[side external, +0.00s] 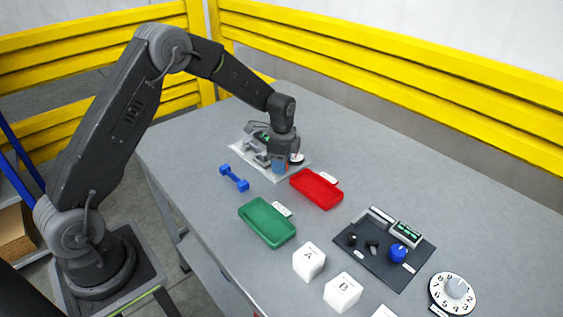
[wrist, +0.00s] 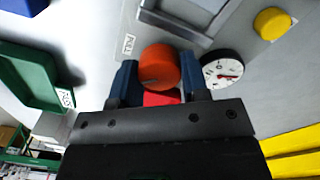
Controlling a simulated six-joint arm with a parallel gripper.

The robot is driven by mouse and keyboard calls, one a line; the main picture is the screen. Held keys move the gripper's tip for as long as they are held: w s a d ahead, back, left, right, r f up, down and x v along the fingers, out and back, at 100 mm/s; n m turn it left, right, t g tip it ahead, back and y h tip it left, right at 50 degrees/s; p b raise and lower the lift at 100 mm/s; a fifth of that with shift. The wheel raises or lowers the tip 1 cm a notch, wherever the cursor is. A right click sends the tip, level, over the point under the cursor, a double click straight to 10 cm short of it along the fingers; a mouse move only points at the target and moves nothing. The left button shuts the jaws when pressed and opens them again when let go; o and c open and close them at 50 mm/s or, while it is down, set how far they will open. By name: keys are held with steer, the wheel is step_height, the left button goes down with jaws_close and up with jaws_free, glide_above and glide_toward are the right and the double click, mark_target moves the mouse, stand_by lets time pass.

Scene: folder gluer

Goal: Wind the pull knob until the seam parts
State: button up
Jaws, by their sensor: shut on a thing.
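An orange-red round knob (wrist: 159,66) with a "PULL" label (wrist: 129,44) beside it sits between the two blue fingertips of my gripper (wrist: 158,75) in the wrist view. The fingers are shut on the knob. In the side external view my gripper (side external: 280,167) points down at the right end of a small machine on a pale base plate (side external: 240,146). The knob is hidden there behind the gripper. The seam cannot be made out in either view.
A round dial gauge (wrist: 222,69) stands close beside the right finger, and a yellow button (wrist: 272,23) lies farther right. A blue dumbbell-shaped part (side external: 233,178), a red tray (side external: 317,188) and a green tray (side external: 267,222) lie nearby. White lettered blocks (side external: 309,261) and a dark control panel (side external: 378,262) are farther off.

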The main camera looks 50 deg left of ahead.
steer(key=shift+r+m, duration=0.1)
steer(key=shift+m, duration=1)
steer(key=o, duration=0.6)
steer(key=shift+o, duration=0.2)
step_height(320, 180, up, 14)
steer(key=shift+w, duration=0.15)
